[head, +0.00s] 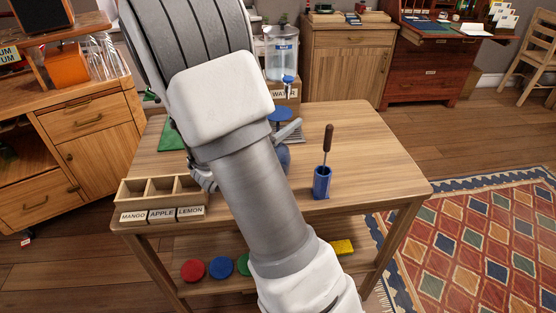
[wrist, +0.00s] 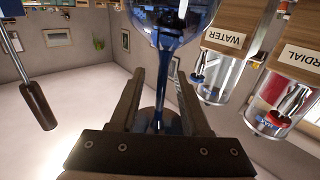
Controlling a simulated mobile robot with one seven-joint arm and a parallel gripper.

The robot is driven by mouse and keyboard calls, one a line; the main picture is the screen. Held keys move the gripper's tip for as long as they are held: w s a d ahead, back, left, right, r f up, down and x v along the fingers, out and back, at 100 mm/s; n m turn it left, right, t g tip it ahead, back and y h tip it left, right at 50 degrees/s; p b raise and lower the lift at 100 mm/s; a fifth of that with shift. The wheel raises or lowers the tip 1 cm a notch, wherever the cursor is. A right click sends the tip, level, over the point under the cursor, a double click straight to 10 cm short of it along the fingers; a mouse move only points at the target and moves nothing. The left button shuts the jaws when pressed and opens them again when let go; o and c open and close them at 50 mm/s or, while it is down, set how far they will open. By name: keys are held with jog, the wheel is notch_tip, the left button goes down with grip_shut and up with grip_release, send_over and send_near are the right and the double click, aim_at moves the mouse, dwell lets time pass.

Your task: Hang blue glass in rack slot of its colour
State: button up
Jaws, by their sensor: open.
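The blue glass (wrist: 180,25) is a stemmed, see-through glass. In the wrist view, which is upside down, its bowl is at the top of the picture and its stem (wrist: 158,85) runs down between my fingers, so the glass is bowl down. My gripper (wrist: 160,85) is open, with one finger on each side of the stem. I cannot tell whether either finger touches it.
A blue cup (head: 322,183) holding a dark-handled tool stands right of my arm on the table (head: 365,150). A wooden box (head: 160,187) labelled mango, apple, lemon is at the front left. A water dispenser (head: 282,55) stands behind. Coloured discs (head: 193,270) lie on the lower shelf.

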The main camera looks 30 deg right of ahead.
jog(key=shift+d, duration=0.2)
grip_shut()
dwell(1.3)
